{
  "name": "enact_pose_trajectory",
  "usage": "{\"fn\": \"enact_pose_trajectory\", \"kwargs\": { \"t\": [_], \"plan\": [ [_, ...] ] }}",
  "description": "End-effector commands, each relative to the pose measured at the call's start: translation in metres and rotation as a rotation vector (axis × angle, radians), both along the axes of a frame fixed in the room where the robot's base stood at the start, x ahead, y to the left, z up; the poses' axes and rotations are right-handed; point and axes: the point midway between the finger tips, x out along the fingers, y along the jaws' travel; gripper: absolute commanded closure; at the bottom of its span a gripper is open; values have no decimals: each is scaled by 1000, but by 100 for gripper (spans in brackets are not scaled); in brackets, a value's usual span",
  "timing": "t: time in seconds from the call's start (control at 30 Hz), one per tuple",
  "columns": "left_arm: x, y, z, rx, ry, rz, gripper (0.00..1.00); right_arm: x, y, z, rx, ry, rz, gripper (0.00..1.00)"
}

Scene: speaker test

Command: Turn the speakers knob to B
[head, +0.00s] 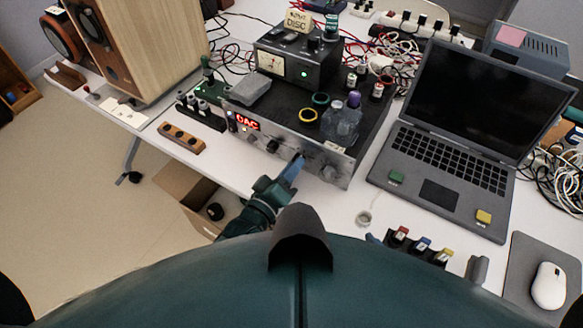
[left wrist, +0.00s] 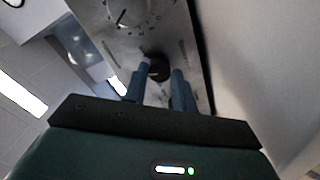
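The silver-fronted amplifier (head: 290,153) with a red lit display stands on the white table. Its front panel (left wrist: 185,40) fills the top middle of the left wrist view, with a large dial knob (left wrist: 130,12) at the top. A small black knob (left wrist: 159,71) lies below that dial; I cannot read its label or setting. My left gripper (head: 294,167) is at the panel in the head view. In the left wrist view its blue fingers (left wrist: 159,78) are apart, one on each side of the small knob. I cannot tell whether they touch it. My right gripper is not in view.
An open laptop (head: 440,150) stands right of the amplifier. Bottles (head: 342,122) and rings sit on top of it, with a metered box (head: 297,62) behind. A wooden speaker (head: 150,45) stands at the left. A cardboard box (head: 185,190) is below the table edge.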

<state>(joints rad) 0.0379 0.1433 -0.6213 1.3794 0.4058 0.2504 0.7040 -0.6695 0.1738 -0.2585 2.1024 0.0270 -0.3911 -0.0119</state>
Motion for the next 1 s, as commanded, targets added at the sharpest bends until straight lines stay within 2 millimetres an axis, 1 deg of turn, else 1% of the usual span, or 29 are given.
{"fn": "enact_pose_trajectory", "kwargs": {
  "t": [0.03,0.2,0.23,0.47,0.57,0.67,1.0],
  "plan": [
    [0,0,0,0,0,0,69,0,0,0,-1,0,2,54],
    [0,0,0,0,0,0,55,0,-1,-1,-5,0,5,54],
    [0,0,0,0,0,0,54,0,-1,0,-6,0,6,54],
    [-1,1,0,1,1,0,54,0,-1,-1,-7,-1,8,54],
    [-6,4,-1,1,3,0,54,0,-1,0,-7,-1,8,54],
    [-19,11,-2,1,4,0,54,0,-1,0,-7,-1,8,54],
    [-84,48,-2,2,3,0,54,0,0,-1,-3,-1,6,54]
  ]
}}
